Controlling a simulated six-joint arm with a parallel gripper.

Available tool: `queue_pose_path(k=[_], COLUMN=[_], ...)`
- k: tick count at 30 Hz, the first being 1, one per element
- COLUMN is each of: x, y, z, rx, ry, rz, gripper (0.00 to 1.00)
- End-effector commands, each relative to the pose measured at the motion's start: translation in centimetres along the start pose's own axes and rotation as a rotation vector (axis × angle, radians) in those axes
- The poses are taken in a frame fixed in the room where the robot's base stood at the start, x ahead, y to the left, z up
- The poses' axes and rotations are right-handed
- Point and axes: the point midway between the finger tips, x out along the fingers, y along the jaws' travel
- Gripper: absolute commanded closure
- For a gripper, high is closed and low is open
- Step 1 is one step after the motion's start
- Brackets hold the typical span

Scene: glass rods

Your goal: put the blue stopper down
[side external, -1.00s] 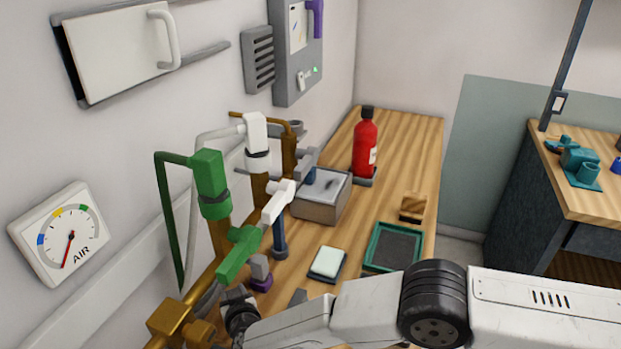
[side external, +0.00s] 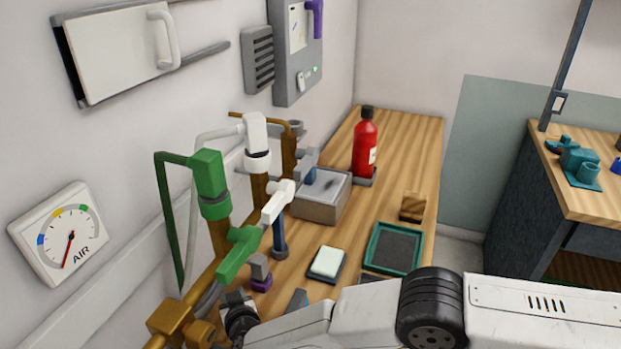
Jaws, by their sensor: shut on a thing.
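I cannot make out the blue stopper for certain in the side view. My arm comes in from the right along the bottom, and its dark wrist end shows at the bottom left; the fingers of my gripper cannot be seen, nor anything between them. A dark blue upright piece (side external: 279,232) with a grey collar stands under the white tap lever. Another small blue piece (side external: 309,175) shows by the grey box. I cannot tell whether either is the stopper.
Green tap (side external: 210,180) and white tap (side external: 256,135) stand at the left wall. Grey box (side external: 322,208), red bottle (side external: 365,150), white pad (side external: 327,262), green-rimmed tray (side external: 372,243) and wooden block (side external: 412,204) stand on the bench. The bench's far right is clear.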

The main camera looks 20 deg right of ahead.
Motion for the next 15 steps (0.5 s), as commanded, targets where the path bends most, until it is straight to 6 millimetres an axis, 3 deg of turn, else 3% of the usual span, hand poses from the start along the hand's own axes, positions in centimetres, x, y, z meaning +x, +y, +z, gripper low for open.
queue_pose_path(k=[1,4,15], x=[0.12,0.14,0.16], y=[0.45,0.52,0.72], z=[0.66,0.77,0.9], rx=[-0.006,-0.007,-0.011], ry=[-0.008,-0.01,-0.013], rz=[0.006,0.007,0.01], gripper=[0.5,0.21,0.21])
